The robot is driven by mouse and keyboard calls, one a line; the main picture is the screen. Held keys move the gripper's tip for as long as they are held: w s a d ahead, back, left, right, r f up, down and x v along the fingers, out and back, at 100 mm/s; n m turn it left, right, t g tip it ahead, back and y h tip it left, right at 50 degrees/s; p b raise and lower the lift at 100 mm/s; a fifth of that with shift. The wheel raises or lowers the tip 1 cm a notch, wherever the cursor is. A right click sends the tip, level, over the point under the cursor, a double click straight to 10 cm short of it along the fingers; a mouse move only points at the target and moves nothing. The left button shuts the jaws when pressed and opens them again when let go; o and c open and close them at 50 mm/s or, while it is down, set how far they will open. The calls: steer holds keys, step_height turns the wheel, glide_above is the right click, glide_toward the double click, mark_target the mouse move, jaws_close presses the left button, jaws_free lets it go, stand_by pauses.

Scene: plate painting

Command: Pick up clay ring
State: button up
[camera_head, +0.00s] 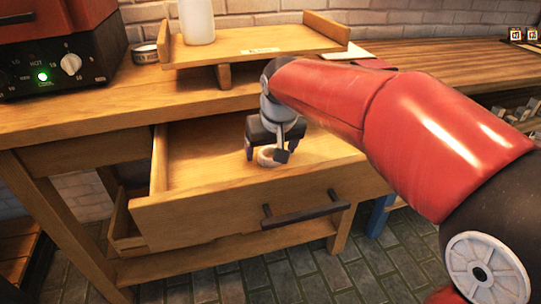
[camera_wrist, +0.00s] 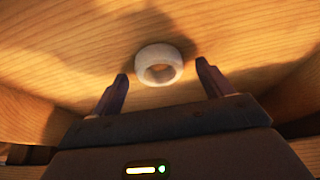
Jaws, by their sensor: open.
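The clay ring (camera_head: 267,157) is a small pale ring lying on the floor of the open wooden drawer (camera_head: 235,213). In the wrist view the ring (camera_wrist: 159,65) lies ahead of my fingertips, roughly centred between them, with its hole showing. My gripper (camera_head: 267,155) reaches down into the drawer just above the ring. Its two dark fingers stand apart in the wrist view (camera_wrist: 161,72), with nothing held between them. In the head view the gripper hides part of the ring. I cannot tell whether a finger touches it.
The drawer front has a dark handle (camera_head: 305,215). The drawer walls rise around the gripper. A raised wooden stand (camera_head: 245,46) with a white bottle (camera_head: 196,20) is on the worktop above. A device with a knob and green light (camera_head: 60,68) stands at the left.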

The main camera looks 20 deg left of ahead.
steer(key=shift+f, duration=0.2)
steer(key=c, duration=1.1)
steer(key=shift+w+r, duration=0.1)
steer(key=shift+r, duration=0.05)
